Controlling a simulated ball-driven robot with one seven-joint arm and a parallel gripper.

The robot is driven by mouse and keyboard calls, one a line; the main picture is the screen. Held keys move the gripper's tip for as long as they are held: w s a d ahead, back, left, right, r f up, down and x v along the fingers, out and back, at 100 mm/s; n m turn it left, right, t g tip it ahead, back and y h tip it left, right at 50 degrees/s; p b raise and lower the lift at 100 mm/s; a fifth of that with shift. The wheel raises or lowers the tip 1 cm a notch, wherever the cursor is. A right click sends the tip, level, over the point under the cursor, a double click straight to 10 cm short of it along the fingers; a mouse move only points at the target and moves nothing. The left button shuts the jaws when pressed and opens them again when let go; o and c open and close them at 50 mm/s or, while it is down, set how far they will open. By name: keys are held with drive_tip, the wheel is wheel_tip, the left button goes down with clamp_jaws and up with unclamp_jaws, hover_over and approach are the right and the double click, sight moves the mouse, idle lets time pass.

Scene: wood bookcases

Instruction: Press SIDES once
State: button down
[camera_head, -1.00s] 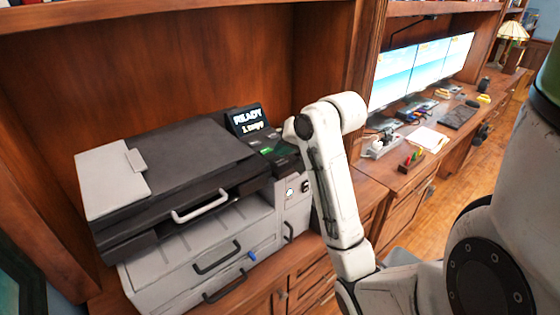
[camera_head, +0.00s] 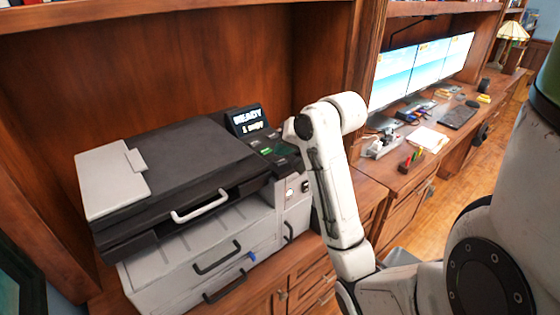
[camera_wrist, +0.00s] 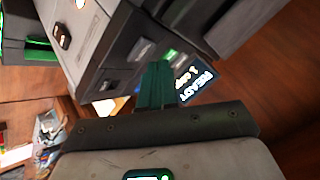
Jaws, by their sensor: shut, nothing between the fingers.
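The printer (camera_head: 190,165) stands in the bookcase, with a dark control panel (camera_head: 272,148) at its right end. Its tilted screen (camera_head: 248,121) reads READY and a copy count; the screen also shows sideways in the wrist view (camera_wrist: 196,80). Green-lit buttons show on the panel, one of them (camera_wrist: 171,55) just beyond my fingertips. No label SIDES is legible. My gripper (camera_wrist: 157,72) is shut and empty, its fingers pointing at the panel beside the screen. I cannot tell whether the tips touch a button. In the head view my arm hides the gripper.
The printer's lid handle (camera_head: 200,206) and drawer handles (camera_head: 216,258) stick out at the front. A wooden upright (camera_head: 366,60) rises behind my arm. To the right is a desk with monitors (camera_head: 425,70), a keyboard (camera_head: 458,117) and a pen holder (camera_head: 411,160).

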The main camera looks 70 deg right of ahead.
sight(283, 162)
drive_tip(key=shift+f, duration=0.1)
idle(0.4)
drive_tip(key=shift+f, duration=0.35)
drive_tip(key=shift+f, duration=0.35)
idle(0.8)
drive_tip(key=shift+r, duration=0.1)
drive_tip(key=shift+r+p, duration=0.75)
drive_tip(key=shift+p, duration=0.5)
wheel_tip(283, 162, up, 5)
drive_tip(key=p, duration=0.5)
idle(0.5)
